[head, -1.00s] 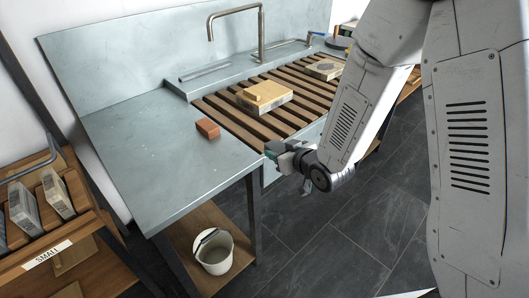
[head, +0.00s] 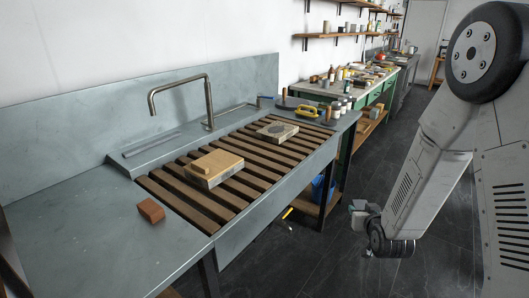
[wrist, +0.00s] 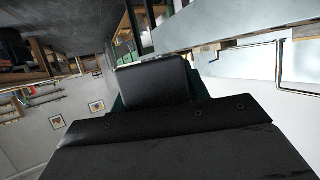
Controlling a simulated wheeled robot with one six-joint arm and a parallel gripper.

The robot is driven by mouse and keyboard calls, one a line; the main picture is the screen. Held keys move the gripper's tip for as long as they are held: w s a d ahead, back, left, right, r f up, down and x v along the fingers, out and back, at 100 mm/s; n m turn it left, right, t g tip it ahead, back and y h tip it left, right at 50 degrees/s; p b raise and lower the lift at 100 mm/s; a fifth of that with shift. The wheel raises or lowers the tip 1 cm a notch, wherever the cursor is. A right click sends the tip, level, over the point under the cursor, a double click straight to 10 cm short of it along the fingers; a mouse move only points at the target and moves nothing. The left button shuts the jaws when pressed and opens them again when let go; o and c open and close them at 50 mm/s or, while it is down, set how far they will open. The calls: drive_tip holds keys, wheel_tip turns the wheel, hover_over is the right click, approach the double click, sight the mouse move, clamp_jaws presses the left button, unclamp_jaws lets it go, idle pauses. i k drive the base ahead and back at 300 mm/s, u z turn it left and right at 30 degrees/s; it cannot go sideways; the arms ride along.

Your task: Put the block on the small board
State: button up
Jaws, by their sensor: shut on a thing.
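A reddish-brown block (head: 151,210) lies on the bare metal left of the slatted part of the sink bench. A small tan wooden board (head: 224,161) lies on a pale stone slab on the slats, with a smaller tan wooden piece (head: 205,165) on top. My gripper (head: 357,209) is at the right, over the dark floor and apart from the bench front. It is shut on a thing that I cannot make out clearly. In the wrist view, a dark rounded shape (wrist: 152,82) with green edges fills the middle and hides the fingertips.
Another stone slab (head: 277,130) with a dark round mark lies farther along the slats. A tap (head: 208,105) rises at the back of the bench. A cluttered bench with bottles (head: 340,78) stands beyond. The grey floor (head: 300,270) in front is clear.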

sight(219, 160)
drive_tip(key=z, duration=0.9)
drive_tip(key=i, duration=0.85)
drive_tip(key=u, duration=1.65)
